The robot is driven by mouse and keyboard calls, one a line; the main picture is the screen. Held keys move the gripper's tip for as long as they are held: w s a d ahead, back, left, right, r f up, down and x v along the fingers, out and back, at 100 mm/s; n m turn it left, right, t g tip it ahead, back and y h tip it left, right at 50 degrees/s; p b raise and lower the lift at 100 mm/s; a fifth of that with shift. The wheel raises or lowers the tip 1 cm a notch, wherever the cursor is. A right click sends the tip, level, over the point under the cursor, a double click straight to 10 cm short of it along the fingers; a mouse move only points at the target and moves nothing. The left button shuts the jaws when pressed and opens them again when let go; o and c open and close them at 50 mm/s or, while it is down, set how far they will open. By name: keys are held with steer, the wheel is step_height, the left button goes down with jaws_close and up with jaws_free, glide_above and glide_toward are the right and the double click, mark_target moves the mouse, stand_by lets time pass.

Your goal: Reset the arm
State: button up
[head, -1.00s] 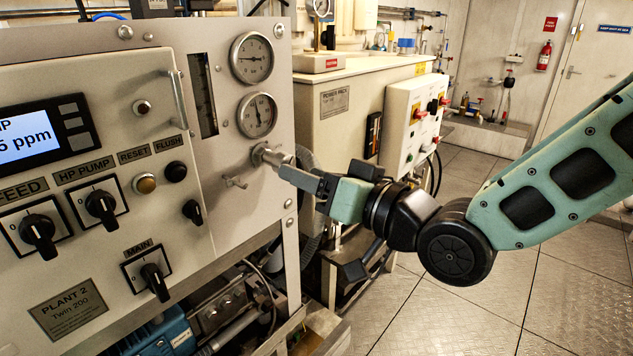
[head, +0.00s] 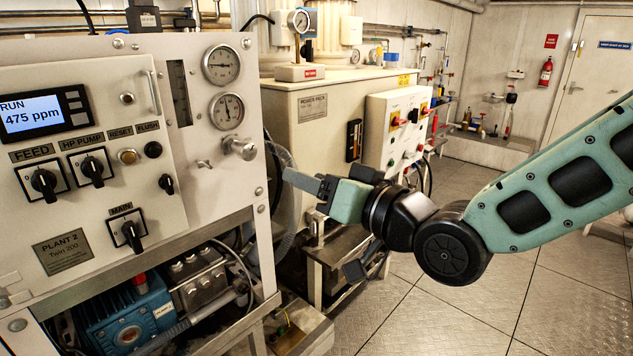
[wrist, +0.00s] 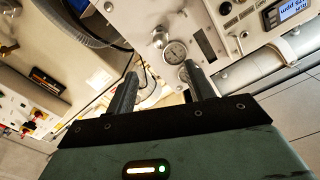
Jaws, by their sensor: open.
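My gripper (head: 304,182) is in the middle of the head view, at the end of my green and black arm. It is empty and stands clear of the panel, to the right of the silver valve knob (head: 239,147). In the wrist view the two dark fingers (wrist: 160,92) stand apart with nothing between them. The knob sits on the grey control panel (head: 222,180) below two round gauges (head: 224,112). Part of the gripper's far side is hidden in the head view.
The panel carries a lit display (head: 33,115) reading RUN 475 ppm and several black switches. A beige power pack (head: 330,85) with a white switch box (head: 400,125) stands behind my gripper. A blue pump (head: 125,310) lies below the panel. The tiled floor (head: 440,310) at right is open.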

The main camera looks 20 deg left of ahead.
steer(key=s+d+f+g+h, duration=0.2)
steer(key=s+d+f+h, duration=0.3)
steer(key=d+f+h, duration=0.7)
steer(key=s+d+g+h, duration=0.2)
steer(key=s+d, duration=0.5)
steer(key=d, duration=0.2)
steer(key=s+d+m+g+h, duration=0.1)
steer(key=s+d+g+h, duration=0.1)
steer(key=s+d, duration=0.5)
steer(key=d, duration=0.3)
steer(key=shift+f+g, duration=0.25)
steer(key=shift+g, duration=0.15)
steer(key=shift+d, duration=0.1)
stand_by(1.0)
